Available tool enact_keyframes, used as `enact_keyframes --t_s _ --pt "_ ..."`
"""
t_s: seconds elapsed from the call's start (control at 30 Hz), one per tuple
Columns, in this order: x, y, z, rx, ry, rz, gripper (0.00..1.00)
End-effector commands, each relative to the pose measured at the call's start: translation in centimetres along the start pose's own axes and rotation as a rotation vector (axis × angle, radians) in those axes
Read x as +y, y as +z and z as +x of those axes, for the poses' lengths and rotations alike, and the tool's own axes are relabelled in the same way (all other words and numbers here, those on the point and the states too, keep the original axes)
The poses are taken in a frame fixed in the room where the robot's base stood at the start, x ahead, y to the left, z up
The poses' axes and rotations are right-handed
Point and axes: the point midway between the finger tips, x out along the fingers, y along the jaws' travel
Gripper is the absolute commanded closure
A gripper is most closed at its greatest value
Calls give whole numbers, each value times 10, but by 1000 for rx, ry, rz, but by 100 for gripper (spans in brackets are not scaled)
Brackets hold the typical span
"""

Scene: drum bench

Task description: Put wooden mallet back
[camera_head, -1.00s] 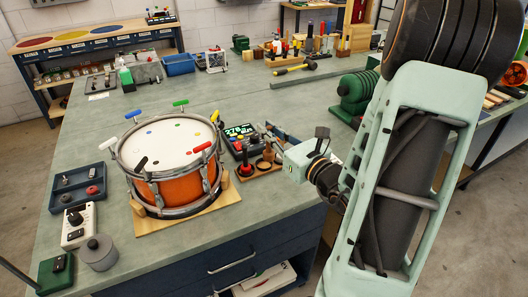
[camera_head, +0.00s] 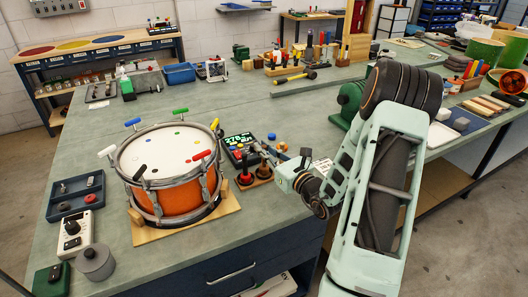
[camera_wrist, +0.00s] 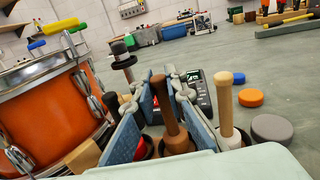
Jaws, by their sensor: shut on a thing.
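The wooden mallet (camera_wrist: 173,118), with a dark brown handle, stands almost upright between my gripper's blue finger pads in the wrist view. My gripper (camera_wrist: 166,92) is shut on it. The mallet's lower end is at a dark ring of the small wooden holder (camera_head: 256,180), partly hidden by the fingers; I cannot tell whether it is fully seated. A second mallet with a pale handle (camera_wrist: 226,100) and a white lower part stands just right of the fingers. In the head view my gripper (camera_head: 265,153) is at the holder, right of the drum.
The orange drum (camera_head: 178,197) stands close on the left on a wooden board. A red-topped knob (camera_head: 244,160) and a control box with a display (camera_head: 238,142) are close by. An orange disc (camera_wrist: 250,98) and a grey disc (camera_wrist: 272,129) lie right of the gripper.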

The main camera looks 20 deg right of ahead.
Motion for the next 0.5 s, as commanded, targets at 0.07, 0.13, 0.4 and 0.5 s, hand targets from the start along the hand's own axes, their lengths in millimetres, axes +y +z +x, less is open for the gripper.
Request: enact_keyframes --t_s 0.07,0.13,0.4,0.5 --pt "0 -7 0 -1 0 0 100" --pt "0 -8 0 -2 0 -1 100" --pt "0 -9 0 -2 0 -1 100" --pt "0 -13 0 -2 0 -1 100"
